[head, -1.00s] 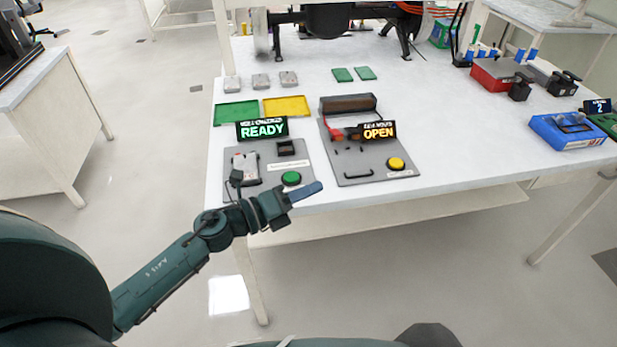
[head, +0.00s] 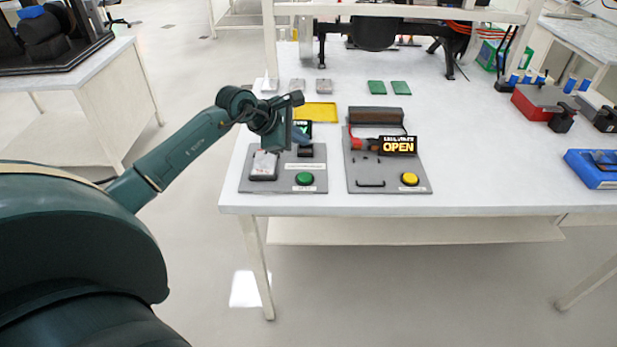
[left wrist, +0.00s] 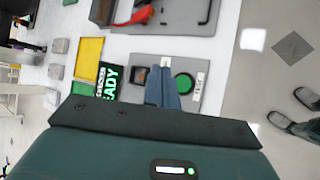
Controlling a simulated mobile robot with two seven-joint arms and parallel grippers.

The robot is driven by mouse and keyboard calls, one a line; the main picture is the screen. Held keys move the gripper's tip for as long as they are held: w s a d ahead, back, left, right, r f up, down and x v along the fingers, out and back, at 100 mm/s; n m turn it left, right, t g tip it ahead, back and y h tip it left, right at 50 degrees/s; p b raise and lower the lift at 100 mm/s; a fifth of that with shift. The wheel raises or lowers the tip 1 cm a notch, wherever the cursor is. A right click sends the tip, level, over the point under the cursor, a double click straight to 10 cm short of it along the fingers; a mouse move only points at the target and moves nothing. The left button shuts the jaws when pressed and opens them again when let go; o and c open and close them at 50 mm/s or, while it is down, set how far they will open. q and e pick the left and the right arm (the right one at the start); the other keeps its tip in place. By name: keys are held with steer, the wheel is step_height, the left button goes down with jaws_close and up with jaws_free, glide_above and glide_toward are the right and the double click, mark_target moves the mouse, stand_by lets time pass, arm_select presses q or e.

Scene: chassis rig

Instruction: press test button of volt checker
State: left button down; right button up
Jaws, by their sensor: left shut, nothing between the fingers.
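The grey panel with the green READY display, which I take to be the volt checker (head: 285,184), lies near the table's left front corner. Its round green button (head: 305,179) is at the panel's front right and is uncovered; the button also shows in the left wrist view (left wrist: 183,84). My left gripper (head: 303,138) is shut and empty, above the back of this panel, hiding most of the display. In the left wrist view its blue fingers (left wrist: 161,85) appear just left of the button, apart from it in the head view. My right gripper is not in view.
A second grey panel (head: 415,170) with an OPEN display and a yellow button (head: 409,179) stands to the right. A yellow tray (head: 318,112) lies behind the left panel. Several grey and green blocks lie farther back.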

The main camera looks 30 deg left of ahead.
mark_target(301, 178)
arm_select(q)
steer(key=shift+f, duration=0.15)
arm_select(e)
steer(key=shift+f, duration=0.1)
